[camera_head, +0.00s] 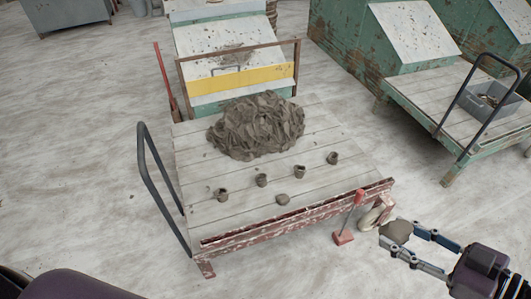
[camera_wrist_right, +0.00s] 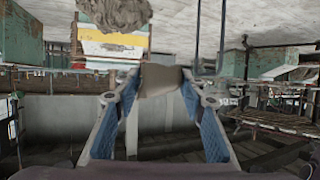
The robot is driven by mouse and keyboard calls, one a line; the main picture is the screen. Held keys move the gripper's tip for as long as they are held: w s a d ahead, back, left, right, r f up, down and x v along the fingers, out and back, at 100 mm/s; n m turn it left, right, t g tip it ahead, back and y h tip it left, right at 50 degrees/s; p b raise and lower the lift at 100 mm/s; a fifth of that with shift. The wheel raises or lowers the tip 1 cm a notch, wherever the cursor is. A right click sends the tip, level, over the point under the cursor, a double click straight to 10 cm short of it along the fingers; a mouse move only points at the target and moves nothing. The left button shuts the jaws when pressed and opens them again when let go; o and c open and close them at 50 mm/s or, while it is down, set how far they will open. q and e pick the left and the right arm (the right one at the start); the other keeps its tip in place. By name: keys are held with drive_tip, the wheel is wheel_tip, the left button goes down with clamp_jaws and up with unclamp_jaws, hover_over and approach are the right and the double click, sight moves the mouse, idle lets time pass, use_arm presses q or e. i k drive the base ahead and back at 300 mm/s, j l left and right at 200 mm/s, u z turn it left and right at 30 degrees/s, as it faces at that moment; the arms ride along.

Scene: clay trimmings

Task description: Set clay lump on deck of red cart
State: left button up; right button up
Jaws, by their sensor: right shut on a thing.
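The red cart (camera_head: 290,219) has a pale plank deck and a chipped red front edge, in the middle of the head view. My right gripper (camera_head: 399,242) is shut on a grey-brown clay lump (camera_head: 397,231), off the cart's front right corner and clear of the deck. In the right wrist view the lump (camera_wrist_right: 159,80) sits between the fingertips. My left gripper is not in view.
A dark handle (camera_head: 159,180) rises at the cart's left end. A red lever (camera_head: 349,218) and a caster stand by its right corner. A second cart (camera_head: 430,97) with a grey bin (camera_head: 493,98) stands at right. Bare deck shows right of the heap.

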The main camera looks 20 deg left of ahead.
sight(324, 188)
drive_tip(key=i+l+u, duration=0.15)
drive_tip(key=u, duration=0.3)
drive_tip(key=i+l+u, duration=0.1)
drive_tip(key=l+u, duration=0.15)
drive_tip(key=u, duration=0.2)
drive_tip(key=l+u, duration=0.25)
drive_tip(key=u, duration=0.25)
drive_tip(key=l+u, duration=0.25)
drive_tip(key=l, duration=1)
drive_tip(key=l+u, duration=0.25)
drive_tip(key=l, duration=0.95)
